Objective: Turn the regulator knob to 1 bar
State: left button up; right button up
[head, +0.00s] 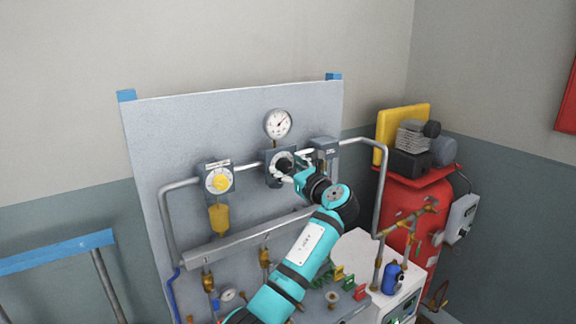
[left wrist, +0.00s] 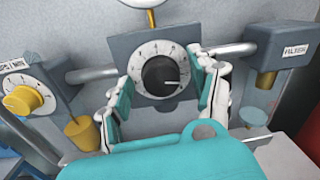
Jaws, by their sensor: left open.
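The regulator knob is a black knob (left wrist: 161,76) on a round white numbered dial (left wrist: 150,52), fixed to a grey block on the panel. A pale line on the knob points to the right in the left wrist view. In the head view the knob (head: 285,164) is partly covered by my gripper. My left gripper (left wrist: 160,92) is open, with one teal-padded finger on each side of the knob; I cannot tell whether they touch it. A round white pressure gauge (head: 278,124) stands above the regulator; its needle is too small to read. My right gripper is not in view.
A yellow knob (head: 219,182) with its own dial sits left on the panel (head: 160,130). A grey filter block (head: 325,149) is close on the right, joined by pipes. A red tank (head: 398,205) and compressor stand farther right.

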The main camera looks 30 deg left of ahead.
pick_arm(q)
jog(key=c, duration=1.2)
jog(key=shift+o, duration=0.2)
